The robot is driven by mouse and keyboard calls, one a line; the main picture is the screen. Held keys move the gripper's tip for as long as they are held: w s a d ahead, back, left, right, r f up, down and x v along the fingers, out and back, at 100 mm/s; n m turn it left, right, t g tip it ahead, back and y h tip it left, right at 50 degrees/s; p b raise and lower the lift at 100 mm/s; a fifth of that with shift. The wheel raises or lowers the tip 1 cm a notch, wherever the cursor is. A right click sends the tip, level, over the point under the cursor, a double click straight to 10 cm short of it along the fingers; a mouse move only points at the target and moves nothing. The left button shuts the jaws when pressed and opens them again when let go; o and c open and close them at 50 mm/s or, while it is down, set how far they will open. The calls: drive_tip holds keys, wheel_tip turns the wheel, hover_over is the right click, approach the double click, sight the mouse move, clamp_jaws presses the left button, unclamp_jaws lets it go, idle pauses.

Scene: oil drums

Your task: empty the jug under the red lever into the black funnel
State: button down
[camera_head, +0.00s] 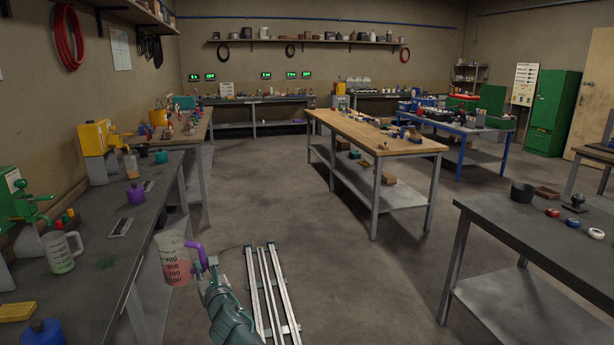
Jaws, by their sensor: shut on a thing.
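My gripper (207,272) is shut on the purple handle of a clear jug (175,262). The jug has measuring marks and holds pinkish-red liquid. It is roughly upright, in the air beside the left bench's right edge. I cannot make out a red lever. A small black object with a narrow top and wide base (577,201) stands on the right table; I cannot tell whether it is the black funnel. Another jug (61,252), with pale green liquid, stands on the left bench near a green machine (28,205).
The left bench (95,270) also carries a purple pot-like object (136,194), a blue one (43,333) and a yellow machine (96,140). A black pot (522,192) stands on the right table (530,245). A wooden-topped table (365,135) stands mid-room, with open floor around it.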

drive_tip(key=w+d+m+t+h, duration=0.1)
drive_tip(key=w+d+m+h, duration=0.1)
drive_tip(key=d, duration=1.2)
drive_tip(key=w+d+r+m+h, duration=0.1)
drive_tip(key=d+h, duration=0.3)
drive_tip(key=d, duration=1.1)
drive_tip(key=w+d+r+m+t+h, duration=0.1)
drive_tip(key=w+d+m+h, duration=0.2)
drive_tip(key=d, duration=1.2)
drive_tip(key=shift+w+r+t+p, duration=0.15)
drive_tip(key=shift+r+t+p, duration=0.1)
drive_tip(key=shift+t+p, duration=0.05)
drive_tip(key=c, duration=1.8)
unclamp_jaws()
drive_tip(key=shift+c, duration=0.2)
drive_tip(key=shift+w, duration=0.1)
clamp_jaws()
